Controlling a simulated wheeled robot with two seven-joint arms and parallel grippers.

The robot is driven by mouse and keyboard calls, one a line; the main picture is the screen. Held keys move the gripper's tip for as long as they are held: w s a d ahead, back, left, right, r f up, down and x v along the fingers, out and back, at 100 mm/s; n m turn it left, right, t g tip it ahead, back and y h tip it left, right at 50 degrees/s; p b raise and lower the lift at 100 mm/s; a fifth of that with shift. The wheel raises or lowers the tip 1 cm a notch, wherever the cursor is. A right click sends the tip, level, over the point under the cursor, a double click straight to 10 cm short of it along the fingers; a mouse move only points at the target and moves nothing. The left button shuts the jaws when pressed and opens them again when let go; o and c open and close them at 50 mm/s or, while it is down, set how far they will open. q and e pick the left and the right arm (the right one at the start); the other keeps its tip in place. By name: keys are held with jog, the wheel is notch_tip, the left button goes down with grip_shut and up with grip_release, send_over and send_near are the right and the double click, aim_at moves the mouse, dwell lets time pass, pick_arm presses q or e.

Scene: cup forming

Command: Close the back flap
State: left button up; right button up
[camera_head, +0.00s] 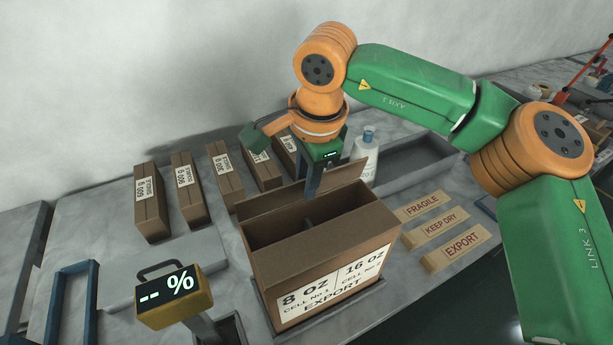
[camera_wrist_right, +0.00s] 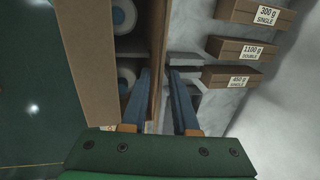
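The brown carton (camera_head: 320,255) stands open-topped at the centre of the head view, labelled 8 oz and 16 oz on its front. In the wrist view the right gripper's fingers (camera_wrist_right: 160,75) are apart, beside the carton's brown wall or flap (camera_wrist_right: 157,40); nothing is clearly clamped. White-ended rolls (camera_wrist_right: 124,18) lie inside the carton. My left gripper is not in view.
Several small labelled cartons (camera_head: 150,203) stand in a row behind on the left. A white bottle (camera_head: 363,160) is close to the right of the gripper. FRAGILE, KEEP DRY and EXPORT blocks (camera_head: 440,230) lie right. A yellow percent display (camera_head: 174,297) stands front left.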

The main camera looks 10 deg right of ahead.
grip_shut()
dwell(1.2)
